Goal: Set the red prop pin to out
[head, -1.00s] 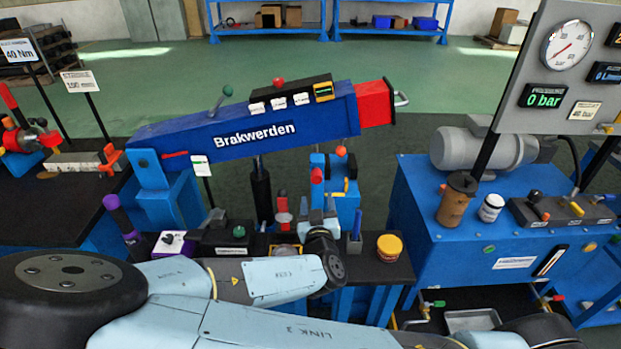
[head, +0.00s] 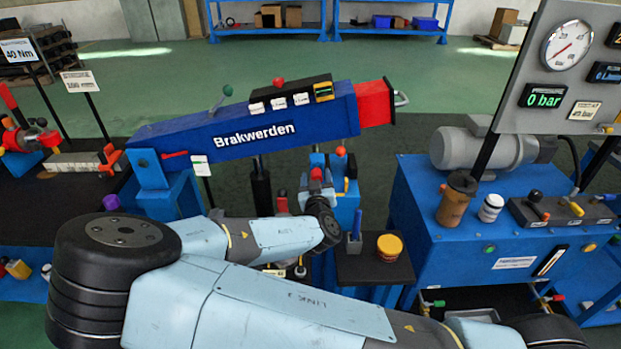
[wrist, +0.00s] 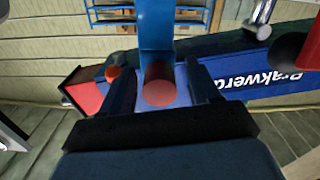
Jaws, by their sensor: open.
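The red prop pin (head: 316,174) shows as a small red knob at a blue stand, below the right part of the boom in the head view. In the wrist view a round red end, which looks like the pin (wrist: 158,93), lies between the two dark fingers. My gripper (wrist: 167,77) is open, with one finger on each side of the red end. A gap shows beside it, and I cannot tell whether either finger touches it. In the head view my gripper (head: 317,187) is small and partly hidden by my wrist, just below the red knob.
The blue Brakwerden boom (head: 270,128) with its red end stands behind. An orange ball knob (head: 341,151) is close to the right of the pin. My arm hides much of the bench.

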